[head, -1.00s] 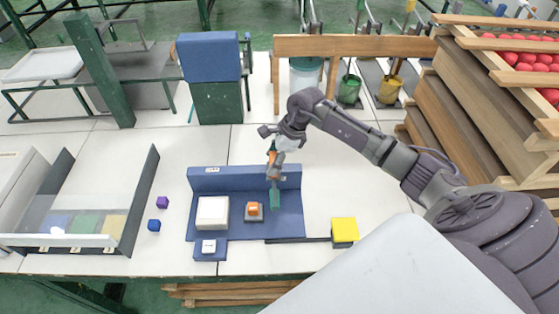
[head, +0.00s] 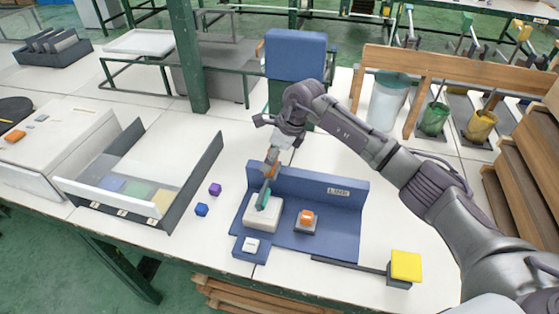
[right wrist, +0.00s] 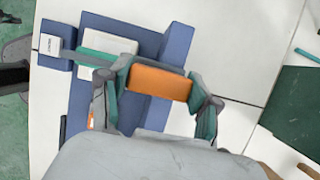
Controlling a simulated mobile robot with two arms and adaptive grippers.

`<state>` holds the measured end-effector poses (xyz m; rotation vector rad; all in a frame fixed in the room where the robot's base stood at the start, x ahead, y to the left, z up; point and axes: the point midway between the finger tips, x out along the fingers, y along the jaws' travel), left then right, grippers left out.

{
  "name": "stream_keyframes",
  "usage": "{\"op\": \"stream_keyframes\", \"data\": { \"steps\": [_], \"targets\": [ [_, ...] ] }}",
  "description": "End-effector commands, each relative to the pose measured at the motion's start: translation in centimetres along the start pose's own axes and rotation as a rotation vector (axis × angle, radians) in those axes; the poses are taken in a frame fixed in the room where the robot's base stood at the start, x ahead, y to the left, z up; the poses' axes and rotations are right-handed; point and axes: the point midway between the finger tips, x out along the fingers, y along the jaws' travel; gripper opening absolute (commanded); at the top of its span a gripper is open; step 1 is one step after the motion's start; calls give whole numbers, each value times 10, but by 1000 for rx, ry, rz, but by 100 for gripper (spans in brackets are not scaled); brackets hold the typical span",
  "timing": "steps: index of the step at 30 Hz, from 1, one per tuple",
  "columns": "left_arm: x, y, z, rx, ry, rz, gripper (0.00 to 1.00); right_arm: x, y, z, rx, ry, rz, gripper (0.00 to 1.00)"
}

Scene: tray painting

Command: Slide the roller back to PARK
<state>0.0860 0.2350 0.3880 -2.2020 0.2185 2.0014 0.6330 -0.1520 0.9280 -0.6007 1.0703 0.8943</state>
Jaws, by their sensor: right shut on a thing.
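My right gripper (head: 271,163) is shut on the roller's orange handle (right wrist: 158,82). The roller's teal head (head: 263,199) points down over the white block (head: 262,216) on the left of the blue station (head: 338,238); I cannot tell whether it touches. In the right wrist view the teal head (right wrist: 107,41) lies across the block's edge. A label (head: 338,190) shows on the right of the station's back wall, too small to read. The wall's left part is partly hidden by my gripper. No PARK mark is readable. My left gripper is out of view.
An orange block on a grey base (head: 306,219) stands right of the white block. A white tile (head: 250,245) sits at the front left. A yellow-topped box (head: 405,266) stands right.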

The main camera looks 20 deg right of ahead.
Motion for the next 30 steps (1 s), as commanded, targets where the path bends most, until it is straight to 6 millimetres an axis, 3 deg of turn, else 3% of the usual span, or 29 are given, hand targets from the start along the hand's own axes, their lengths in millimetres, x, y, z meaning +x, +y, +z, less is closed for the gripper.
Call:
{"op": "stream_keyframes", "data": {
  "steps": [8,9,12,23,26,30],
  "targets": [
    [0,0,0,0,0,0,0,1,2,3,-1,-8,3,0],
    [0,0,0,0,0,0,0,1,2,3,-1,-8,3,69],
    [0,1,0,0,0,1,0,1,1,2,-1,-7,2,85],
    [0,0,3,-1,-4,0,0,-2,0,2,0,-5,0,88],
    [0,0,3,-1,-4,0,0,-10,0,1,1,-5,-1,88],
    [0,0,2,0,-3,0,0,-34,-1,1,-1,-5,-4,88]
  ]
}}
